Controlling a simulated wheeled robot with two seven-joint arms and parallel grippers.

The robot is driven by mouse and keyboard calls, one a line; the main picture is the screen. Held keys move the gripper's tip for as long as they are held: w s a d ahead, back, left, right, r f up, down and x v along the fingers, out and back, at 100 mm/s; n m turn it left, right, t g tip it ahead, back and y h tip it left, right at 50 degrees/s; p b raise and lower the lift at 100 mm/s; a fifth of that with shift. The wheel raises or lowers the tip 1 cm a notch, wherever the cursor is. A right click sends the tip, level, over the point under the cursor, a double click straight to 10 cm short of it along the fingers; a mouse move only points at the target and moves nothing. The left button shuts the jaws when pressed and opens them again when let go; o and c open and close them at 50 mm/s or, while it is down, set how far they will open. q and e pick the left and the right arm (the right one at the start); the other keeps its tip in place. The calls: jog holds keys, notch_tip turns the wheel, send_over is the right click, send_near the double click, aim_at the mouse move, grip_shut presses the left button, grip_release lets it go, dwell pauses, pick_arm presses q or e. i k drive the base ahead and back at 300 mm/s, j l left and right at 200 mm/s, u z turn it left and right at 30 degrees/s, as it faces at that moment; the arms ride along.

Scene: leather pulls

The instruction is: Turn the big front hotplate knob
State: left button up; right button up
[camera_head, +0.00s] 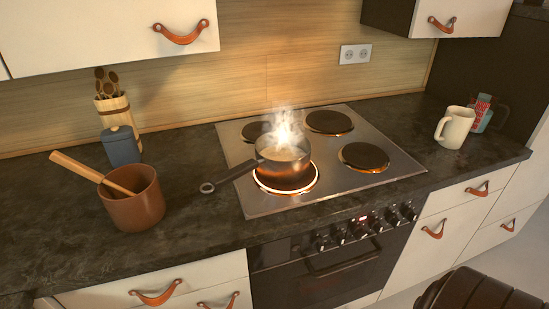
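A steel cooktop (340,190) with round hotplates is set into the dark counter. The front left hotplate (287,183) has a bright glowing rim. A small saucepan (270,168) is at this hotplate, its handle pointing left, with bright steam rising from it. The front right hotplate (363,157) is bare and dark. A row of several dark knobs (357,229) runs along the oven's front panel below the cooktop, near a small red display. Which knob belongs to which hotplate, and their exact angles, are too small to tell. Neither gripper is in view.
A brown pot (136,203) with a wooden spoon, a blue canister (121,147) and a utensil holder (116,112) stand on the left. A cream mug (454,128) stands on the right. Drawers with leather pulls (157,293) flank the oven (325,275). The counter's left front is clear.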

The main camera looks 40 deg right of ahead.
aim_at(358, 232)
jog(key=z, duration=2.1)
